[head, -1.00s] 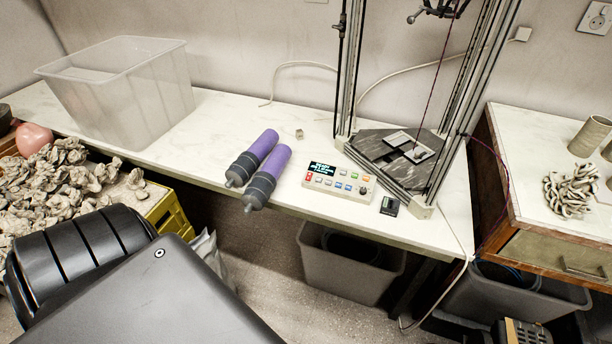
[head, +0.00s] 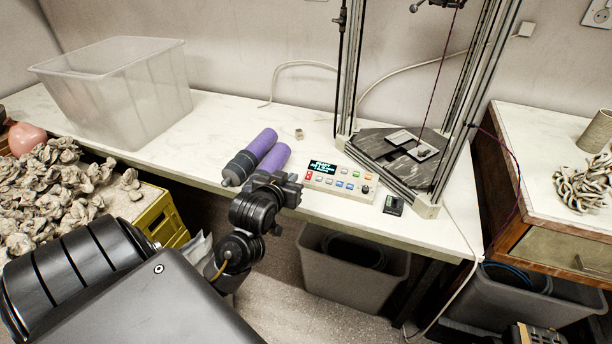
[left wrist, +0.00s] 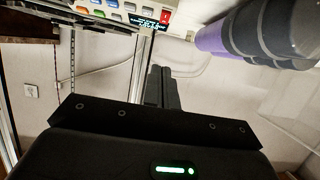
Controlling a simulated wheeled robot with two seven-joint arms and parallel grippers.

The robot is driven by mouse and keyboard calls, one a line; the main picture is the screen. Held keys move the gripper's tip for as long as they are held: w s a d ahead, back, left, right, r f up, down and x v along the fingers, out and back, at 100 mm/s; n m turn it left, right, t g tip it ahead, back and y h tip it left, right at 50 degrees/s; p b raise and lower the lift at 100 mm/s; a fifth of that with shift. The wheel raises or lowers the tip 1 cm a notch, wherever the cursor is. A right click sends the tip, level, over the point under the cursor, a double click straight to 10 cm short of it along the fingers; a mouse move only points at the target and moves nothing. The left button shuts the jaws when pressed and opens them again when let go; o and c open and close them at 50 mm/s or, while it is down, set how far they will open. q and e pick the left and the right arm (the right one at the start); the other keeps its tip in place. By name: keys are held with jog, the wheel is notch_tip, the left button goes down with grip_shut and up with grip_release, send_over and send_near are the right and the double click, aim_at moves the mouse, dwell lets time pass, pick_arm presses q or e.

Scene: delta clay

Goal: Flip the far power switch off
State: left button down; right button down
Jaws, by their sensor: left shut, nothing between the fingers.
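The control box (head: 340,182), white with a lit dark display and coloured buttons, lies on the white bench in front of the printer frame. A red button (head: 308,176) is at its left end. My left gripper (head: 292,186) is shut and empty, just left of the control box, over the bench's front edge. In the left wrist view, its shut fingers (left wrist: 161,86) point up the picture, with the control box (left wrist: 115,12) at the top edge.
Two purple cylinders (head: 262,146) lie just left of my gripper, partly hidden by it. A tall metal frame (head: 350,70) stands behind the control box. A small black box (head: 393,205) lies to its right. A clear bin (head: 130,100) stands at left.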

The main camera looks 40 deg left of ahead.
pick_arm(q)
jog(key=shift+w+f, duration=0.1)
send_over(309, 175)
jog(key=s+d, duration=0.1)
jog(key=s, duration=0.3)
notch_tip(309, 175, down, 3)
jog(key=shift+w+f, duration=0.15)
jog(key=shift+f, duration=0.05)
jog(key=shift+w+a+f+b, duration=0.1)
jog(key=shift+w+f+b, duration=0.15)
jog(key=shift+f, duration=0.35)
jog(key=shift+w+f+b, duration=0.15)
jog(key=shift+w+f, duration=0.1)
jog(key=shift+f, duration=0.35)
jog(key=shift+w+a+f, duration=0.1)
jog(key=shift+w+f, duration=0.1)
jog(key=shift+f, duration=0.45)
pick_arm(e)
jog(key=shift+w+a+r, duration=0.2)
jog(key=shift+w+a, duration=0.15)
jog(key=shift+w, duration=0.1)
jog(key=shift+w+a+r, duration=0.2)
jog(key=shift+w+a, duration=0.15)
jog(key=shift+w, duration=0.1)
jog(key=shift+w, duration=0.1)
